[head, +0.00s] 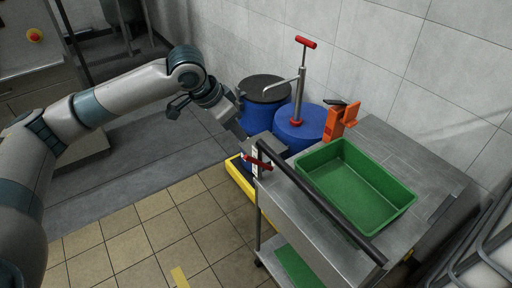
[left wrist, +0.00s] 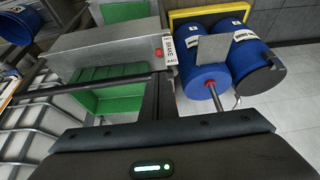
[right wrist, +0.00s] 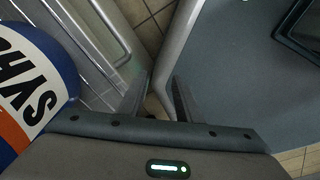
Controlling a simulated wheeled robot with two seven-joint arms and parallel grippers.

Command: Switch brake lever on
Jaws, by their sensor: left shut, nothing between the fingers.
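The brake lever (head: 257,162) is a small red handle beside a white label plate (head: 261,152) on the near left corner of the steel cart (head: 357,208). In the left wrist view the lever's red end (left wrist: 158,52) shows beside the label plate (left wrist: 168,44), just beyond my fingertips. My left gripper (head: 241,132) is shut and empty, just above and left of the lever. Its closed fingers also show in the left wrist view (left wrist: 158,82). I cannot tell whether they touch the lever. My right gripper (right wrist: 160,88) is open and empty, away from the lever.
A green tray (head: 355,190) and an orange tool (head: 337,122) are on the cart. A black handle bar (head: 320,203) runs along its near side. Blue drums (head: 300,130), one with a red-handled pump (head: 300,85), stand behind on a yellow base (head: 241,180). Tiled floor lies open at front left.

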